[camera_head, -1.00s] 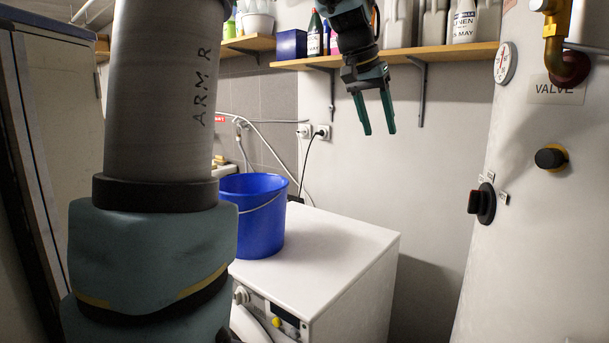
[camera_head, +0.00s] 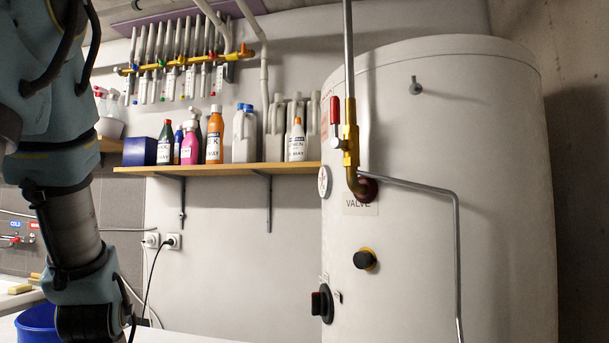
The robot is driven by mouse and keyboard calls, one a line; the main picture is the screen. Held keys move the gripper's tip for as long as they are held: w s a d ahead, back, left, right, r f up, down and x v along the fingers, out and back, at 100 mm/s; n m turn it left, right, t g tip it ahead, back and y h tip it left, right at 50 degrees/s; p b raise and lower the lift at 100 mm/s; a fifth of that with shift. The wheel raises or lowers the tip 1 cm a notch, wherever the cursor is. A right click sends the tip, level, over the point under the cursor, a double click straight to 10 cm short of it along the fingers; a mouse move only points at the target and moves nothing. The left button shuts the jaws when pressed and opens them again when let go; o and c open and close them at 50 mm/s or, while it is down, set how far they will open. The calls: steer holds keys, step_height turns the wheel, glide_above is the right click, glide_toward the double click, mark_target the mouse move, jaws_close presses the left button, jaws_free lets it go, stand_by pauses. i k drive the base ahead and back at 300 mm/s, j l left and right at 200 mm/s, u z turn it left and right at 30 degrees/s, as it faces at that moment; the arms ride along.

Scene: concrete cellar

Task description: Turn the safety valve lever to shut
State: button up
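The safety valve is a brass fitting (camera_head: 350,150) on a vertical metal pipe, at the front left of a large white tank (camera_head: 500,200). Its red lever (camera_head: 334,110) points straight up, alongside the pipe and just left of it. A "VALVE" label (camera_head: 352,207) sits below the fitting on the tank. My arm fills the left edge of the picture, well left of the valve and apart from it. My gripper is outside the picture, so its fingers cannot be seen.
A thin bent pipe (camera_head: 456,240) runs down the tank's front. Black knobs (camera_head: 365,260) (camera_head: 323,303) and a gauge (camera_head: 324,181) are lower on the tank. A wooden shelf (camera_head: 225,169) with bottles is left of it. A blue bucket (camera_head: 38,325) stands at lower left.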

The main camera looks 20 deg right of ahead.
mark_target(336, 142)
steer(key=z, duration=1.15)
